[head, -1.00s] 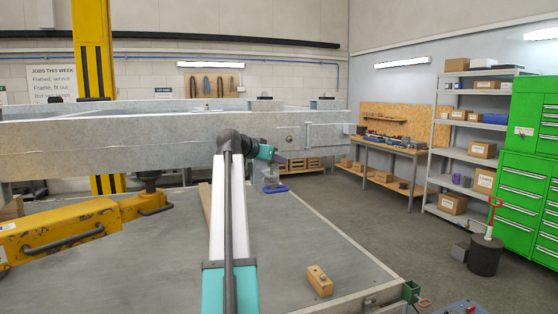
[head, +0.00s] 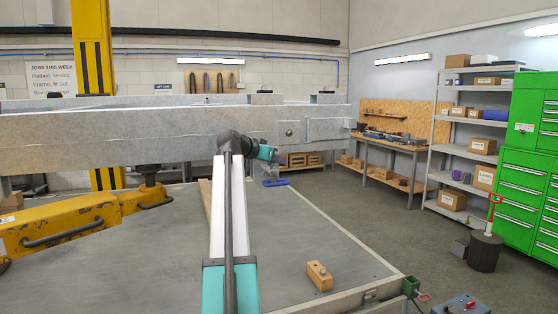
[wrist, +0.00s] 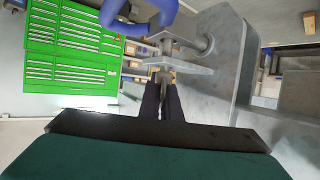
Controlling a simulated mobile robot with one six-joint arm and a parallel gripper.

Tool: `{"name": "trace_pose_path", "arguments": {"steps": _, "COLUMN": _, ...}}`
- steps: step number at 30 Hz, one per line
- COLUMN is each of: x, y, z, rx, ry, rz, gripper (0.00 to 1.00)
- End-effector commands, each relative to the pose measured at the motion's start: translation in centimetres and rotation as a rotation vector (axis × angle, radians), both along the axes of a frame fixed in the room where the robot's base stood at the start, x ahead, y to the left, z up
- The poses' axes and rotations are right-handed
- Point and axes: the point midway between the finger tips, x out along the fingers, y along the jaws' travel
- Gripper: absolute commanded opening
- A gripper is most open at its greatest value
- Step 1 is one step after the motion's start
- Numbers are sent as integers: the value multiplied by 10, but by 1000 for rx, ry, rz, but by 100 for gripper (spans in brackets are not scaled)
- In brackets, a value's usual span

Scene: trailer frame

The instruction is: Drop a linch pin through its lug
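My gripper (wrist: 164,100) is in the middle of the wrist view. Its two dark fingers are close together on a slim grey metal piece, the linch pin (wrist: 165,78). The lug (wrist: 185,65), grey plates projecting from the frame side, is right beyond the fingertips. A thick blue loop (wrist: 137,24) curves beside it. I cannot tell whether the pin's tip is in the hole. In the head view, my gripper (head: 272,154) is at the front of the grey frame beam (head: 100,140), with the blue loop (head: 275,182) just below. The pin is too small to make out there.
A wooden block (head: 319,277) lies on the grey deck (head: 285,235), which is otherwise mostly clear here. A yellow jack arm (head: 65,230) lies at the left. A green cabinet (head: 530,160) and shelves (head: 450,150) stand far right.

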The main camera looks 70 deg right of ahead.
Motion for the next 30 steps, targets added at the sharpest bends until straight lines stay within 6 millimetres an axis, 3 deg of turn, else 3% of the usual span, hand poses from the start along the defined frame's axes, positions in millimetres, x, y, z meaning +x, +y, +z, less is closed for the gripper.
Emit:
{"name": "trace_pose_path", "arguments": {"steps": 11, "x": 0, "y": 0, "z": -2, "rx": -1, "ry": 0, "rz": 0, "gripper": 0}}
{"name": "trace_pose_path", "arguments": {"steps": 15, "x": 0, "y": 0, "z": -2, "rx": 0, "ry": 0, "rz": 0, "gripper": 25}}
{"name": "trace_pose_path", "arguments": {"steps": 30, "x": 4, "y": 10, "z": 3, "rx": -2, "ry": -1, "rz": 1, "gripper": 25}}
